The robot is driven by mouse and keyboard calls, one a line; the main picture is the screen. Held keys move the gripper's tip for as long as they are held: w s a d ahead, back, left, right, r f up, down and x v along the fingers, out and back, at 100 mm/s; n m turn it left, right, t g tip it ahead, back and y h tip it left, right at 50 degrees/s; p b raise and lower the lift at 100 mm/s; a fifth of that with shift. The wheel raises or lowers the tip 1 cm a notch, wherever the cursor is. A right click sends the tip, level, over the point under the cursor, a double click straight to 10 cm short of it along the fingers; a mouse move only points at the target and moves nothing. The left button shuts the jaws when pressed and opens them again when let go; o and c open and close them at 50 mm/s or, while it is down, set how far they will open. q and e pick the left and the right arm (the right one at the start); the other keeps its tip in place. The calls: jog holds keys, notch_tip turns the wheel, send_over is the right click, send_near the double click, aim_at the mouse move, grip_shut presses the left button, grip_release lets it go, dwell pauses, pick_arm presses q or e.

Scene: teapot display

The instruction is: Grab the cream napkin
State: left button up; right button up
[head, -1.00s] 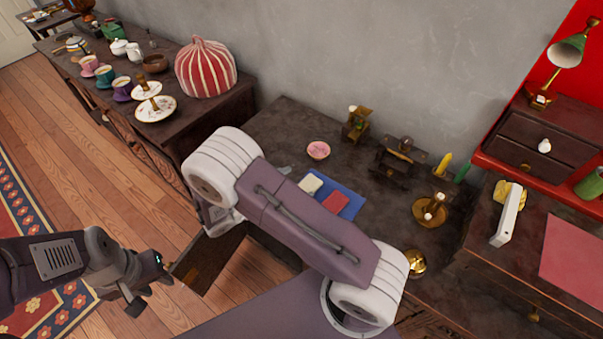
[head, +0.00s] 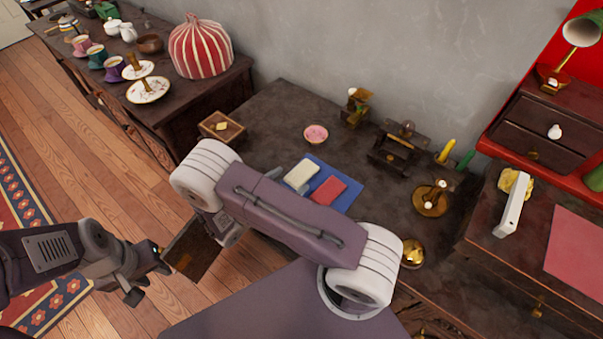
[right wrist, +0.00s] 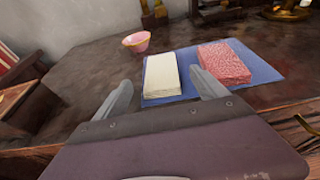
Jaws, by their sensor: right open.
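The cream napkin (head: 299,173) lies on the blue mat (head: 348,207), left of the red napkin (head: 328,190). In the right wrist view the cream napkin (right wrist: 161,78) is a folded block, just ahead of my open right gripper (right wrist: 160,86). Its fingers are spread, with the napkin roughly between their tips in the picture; neither finger clearly touches it. In the head view my right arm hides most of that gripper. My left gripper (head: 150,279) is at the lower left, over the floor, with its fingers apart beside a brown wooden panel (head: 192,250).
Brass pieces (head: 431,198) and a dark wooden stand (head: 393,151) are to the right. The table's front edge (right wrist: 40,152) lies close under my right gripper.

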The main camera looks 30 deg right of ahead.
aim_at(302, 171)
jog(key=x, duration=0.4)
jog(key=shift+d, duration=0.2)
jog(key=shift+a+r, duration=0.1)
jog(key=shift+c, duration=1.2)
jog(key=c, duration=1.2)
jog(key=shift+c, duration=0.2)
jog(key=shift+r, duration=0.45)
jog(key=r, duration=0.2)
jog(key=s+r+p, duration=0.1)
jog(key=r, duration=0.1)
jog(key=s+r+p, duration=0.1)
jog(key=s+r, duration=0.2)
jog(key=s, duration=0.2)
jog(key=s+a+r, duration=0.1)
jog(key=s+r, duration=0.2)
jog(key=s, duration=0.2)
jog(key=shift+s+p, duration=0.3)
jog(key=shift+p, duration=0.1)
